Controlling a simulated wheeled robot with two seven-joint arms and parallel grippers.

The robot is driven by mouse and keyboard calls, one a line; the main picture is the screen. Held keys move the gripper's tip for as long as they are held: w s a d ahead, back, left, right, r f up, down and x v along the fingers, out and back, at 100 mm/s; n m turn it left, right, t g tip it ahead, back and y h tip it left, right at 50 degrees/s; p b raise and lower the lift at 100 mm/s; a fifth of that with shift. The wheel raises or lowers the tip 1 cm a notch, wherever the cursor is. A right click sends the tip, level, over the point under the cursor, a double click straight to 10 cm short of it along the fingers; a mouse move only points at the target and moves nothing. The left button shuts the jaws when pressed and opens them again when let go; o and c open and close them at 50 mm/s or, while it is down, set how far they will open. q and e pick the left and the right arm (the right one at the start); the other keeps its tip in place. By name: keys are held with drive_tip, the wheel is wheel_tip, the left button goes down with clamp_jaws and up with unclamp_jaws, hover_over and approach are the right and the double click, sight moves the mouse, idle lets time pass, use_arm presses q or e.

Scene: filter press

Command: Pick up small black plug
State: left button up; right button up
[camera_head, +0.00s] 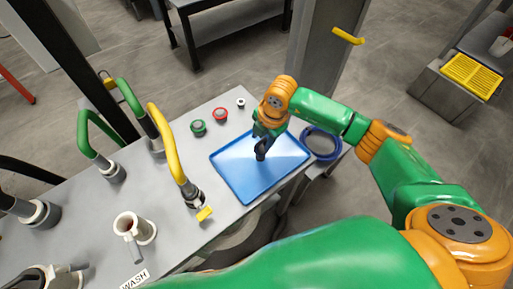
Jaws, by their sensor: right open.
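The blue tray (232,168) lies on the grey worktop near its right edge. My right gripper (260,156) points down over the tray's middle, its dark fingers low near the tray surface. It is open, though the gap between the fingers is hard to see from here. I cannot make out a separate small black plug; any dark piece at the fingertips blends with the fingers. My left gripper is not in view.
A green button (198,127), a red button (220,114) and a small white-rimmed knob (241,103) sit behind the tray. A yellow pipe (166,140) and green pipe (84,130) rise at left. A blue ring (337,153) lies right of the tray.

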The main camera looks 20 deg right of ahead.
clamp_jaws()
idle(1.4)
